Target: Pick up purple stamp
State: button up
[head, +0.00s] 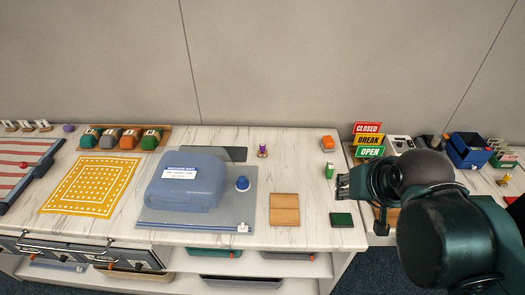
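A small purple stamp (262,149) with a brownish base stands upright toward the back of the white marbled counter, right of a dark flat panel. My gripper (340,187) is at the right side of the counter, in front of and to the right of the stamp. It points left and is well apart from the stamp. Nothing shows in its fingers. The fingers are too small and dark to tell whether they are open or shut.
A blue translucent box (185,195) and a blue-knobbed item (242,184) sit on a grey mat. A wooden block (284,210), a green stamp (329,171), an orange item (327,143) and a green pad (341,220) are near my gripper. A sign stack (368,140) stands behind.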

jog(key=w+a+r+m+g+p, duration=0.1)
jog(key=w+a+r+m+p, duration=0.15)
jog(key=w, duration=0.25)
jog(key=w+a+r+m+g+p, duration=0.1)
jog(key=w+a+r+m, duration=0.15)
jog(key=w, duration=0.35)
jog(key=m+g+p, duration=0.5)
jog(key=m+p, duration=0.4)
jog(key=m, duration=0.4)
send_over(263, 144)
jog(key=f, duration=1.4)
jog(key=shift+s, duration=0.2)
jog(key=shift+w+a+f, duration=0.15)
jog(key=shift+a+f, duration=0.15)
jog(key=shift+f, duration=0.3)
jog(key=shift+f, duration=1.3)
jog(key=shift+d+f+b, duration=0.15)
jog(key=shift+f+b, duration=0.05)
jog(key=shift+f, duration=1.1)
jog(key=shift+d+f+b, duration=0.1)
jog(key=shift+f+b, duration=0.1)
jog(key=shift+f, duration=1.1)
